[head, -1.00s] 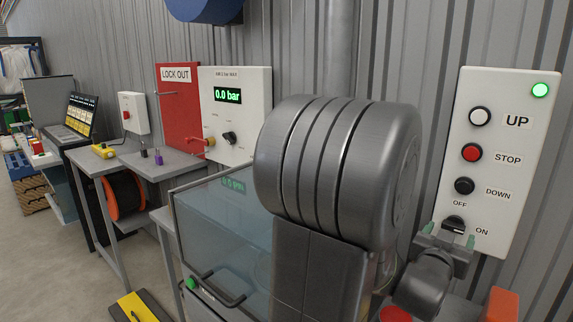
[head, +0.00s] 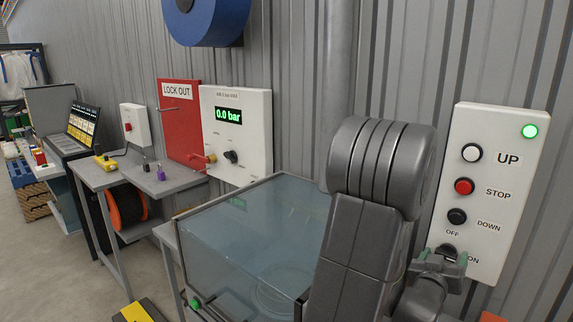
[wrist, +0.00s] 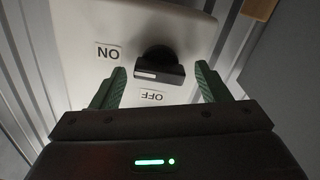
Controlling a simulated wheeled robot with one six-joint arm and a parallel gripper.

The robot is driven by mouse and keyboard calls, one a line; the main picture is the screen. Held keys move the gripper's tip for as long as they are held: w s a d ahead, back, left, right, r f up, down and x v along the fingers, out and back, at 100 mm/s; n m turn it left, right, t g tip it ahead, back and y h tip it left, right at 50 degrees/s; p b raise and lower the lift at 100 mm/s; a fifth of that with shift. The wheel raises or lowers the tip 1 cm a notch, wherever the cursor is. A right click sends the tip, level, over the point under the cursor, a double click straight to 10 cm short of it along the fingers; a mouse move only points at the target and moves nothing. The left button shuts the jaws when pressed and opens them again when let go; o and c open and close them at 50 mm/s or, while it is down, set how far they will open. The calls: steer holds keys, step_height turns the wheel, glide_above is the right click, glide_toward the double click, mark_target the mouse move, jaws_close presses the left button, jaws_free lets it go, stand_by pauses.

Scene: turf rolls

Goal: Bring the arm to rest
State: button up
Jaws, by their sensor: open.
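My gripper (head: 440,262) is open in front of the black rotary switch (head: 447,250) at the bottom of the white control panel (head: 491,190). In the wrist view the green fingertips (wrist: 160,82) stand apart on either side of the switch (wrist: 160,66), with nothing gripped. I cannot tell whether a finger touches it. The ON label (wrist: 108,52) is left of the switch and the OFF label (wrist: 152,97) is below it, both upside down. The handle lies nearly level there, with a white mark on its left part. My arm hides part of the panel's surroundings in the head view.
A green lamp (head: 529,131) is lit on the panel. A clear-lidded cabinet (head: 250,240) stands left of my arm. Behind it are a gauge panel (head: 237,140) reading 0.0 bar and a red lockout board (head: 180,125). Floor is open at lower left.

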steer(key=f+b+v, duration=0.1)
steer(key=b+v, duration=0.2)
steer(key=v, duration=1.1)
steer(key=shift+a+y, duration=0.2)
steer(key=shift+y, duration=0.1)
steer(key=shift+w, duration=0.1)
